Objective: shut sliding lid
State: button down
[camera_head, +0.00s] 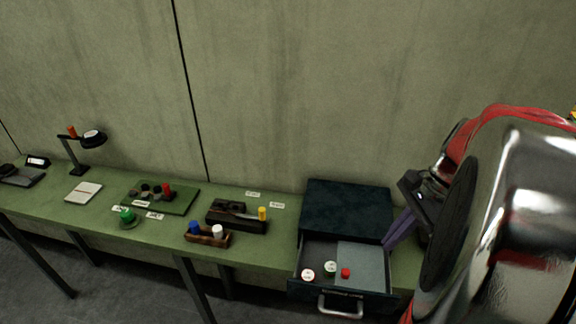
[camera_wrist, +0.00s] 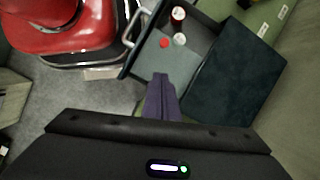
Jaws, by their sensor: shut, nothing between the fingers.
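A dark cabinet (camera_head: 345,210) stands at the right end of the green bench with its drawer (camera_head: 340,287) pulled open. A flat grey sliding lid (camera_head: 361,260) covers the right part of the drawer; the left part is uncovered. A small red knob-like piece (camera_head: 346,272) is at the lid's left edge. In the wrist view the fingertips (camera_wrist: 160,77) overlap the lid (camera_wrist: 172,68); contact cannot be told.
The drawer handle (camera_head: 340,309) juts out at the front. Left of the cabinet stand a rack with blue and white spools (camera_head: 207,237), a black tray with a yellow piece (camera_head: 237,219), a green mat (camera_head: 183,205) and a lamp (camera_head: 90,140). A wall runs behind the bench.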

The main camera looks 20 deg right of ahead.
aim_at(353, 275)
jog(key=shift+s+d+f+m, duration=0.2)
jog(key=shift+s+d+m, duration=0.1)
jog(key=shift+d+m, duration=0.25)
jog(key=shift+s+d+f+m, duration=0.15)
jog(key=shift+s+d+m, duration=0.15)
jog(key=shift+d+m, duration=0.2)
jog(key=shift+y, duration=0.3)
jog(key=x, duration=1)
jog(key=shift+w+f, duration=0.1)
jog(key=shift+w+a, duration=0.25)
jog(key=shift+a, duration=0.3)
jog(key=shift+w+a, duration=0.2)
jog(key=shift+a, duration=0.3)
jog(key=shift+w+a, duration=0.25)
jog(key=shift+a, duration=0.45)
jog(key=shift+w, duration=0.1)
